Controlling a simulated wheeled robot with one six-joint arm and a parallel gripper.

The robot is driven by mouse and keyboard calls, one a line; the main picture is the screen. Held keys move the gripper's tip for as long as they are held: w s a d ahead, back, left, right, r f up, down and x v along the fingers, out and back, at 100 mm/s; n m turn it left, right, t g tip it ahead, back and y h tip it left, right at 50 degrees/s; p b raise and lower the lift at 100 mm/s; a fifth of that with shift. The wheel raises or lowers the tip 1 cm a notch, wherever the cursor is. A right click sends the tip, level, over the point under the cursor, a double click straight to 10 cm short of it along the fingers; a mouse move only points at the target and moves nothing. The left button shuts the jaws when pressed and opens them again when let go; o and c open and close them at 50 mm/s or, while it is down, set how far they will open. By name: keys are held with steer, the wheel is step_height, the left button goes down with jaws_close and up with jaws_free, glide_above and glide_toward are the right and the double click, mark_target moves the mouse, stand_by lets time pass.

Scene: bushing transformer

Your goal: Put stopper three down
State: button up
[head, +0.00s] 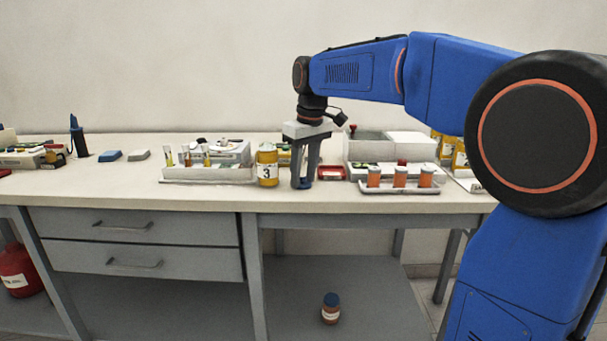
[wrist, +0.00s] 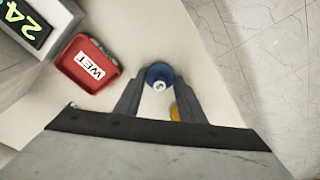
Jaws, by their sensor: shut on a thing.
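My gripper (head: 302,184) points straight down over the bench, close above its top. It is shut on a small blue stopper (head: 305,183). In the wrist view the blue stopper (wrist: 151,72) sits between the fingertips (wrist: 158,90), with a pale middle. I cannot tell whether it touches the bench. The yellow jar marked 3 (head: 267,172) stands upright just left of my gripper, apart from it. A bit of yellow, likely this jar (wrist: 175,113), shows beside one finger in the wrist view.
A red tray labelled WET (wrist: 88,81) lies near the gripper; it shows in the head view (head: 331,177). A rack of orange jars (head: 399,188) stands to the right, a rack with vials (head: 208,174) to the left. The bench front edge is close.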

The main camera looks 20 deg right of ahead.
mark_target(308, 187)
steer(key=o, duration=1)
steer(key=r, duration=0.4)
steer(key=s+r, duration=0.1)
steer(key=r, duration=0.7)
steer(key=shift+s+d, duration=0.3)
steer(key=shift+d, duration=0.1)
steer(key=shift+s, duration=0.1)
steer(key=s+d+f+m+t, duration=0.1)
steer(key=s+d+f, duration=0.1)
steer(key=s+f, duration=0.8)
steer(key=s+d+f+m+t, duration=0.1)
steer(key=s+d+f+m, duration=0.1)
steer(key=s+f, duration=0.8)
steer(key=s+d+f+m+t, duration=0.1)
steer(key=s+d+f+m, duration=0.1)
steer(key=s+f, duration=0.7)
steer(key=shift+s+f+h, duration=0.2)
steer(key=shift+s, duration=0.4)
steer(key=shift+s+f+h, duration=0.2)
steer(key=shift+s, duration=0.35)
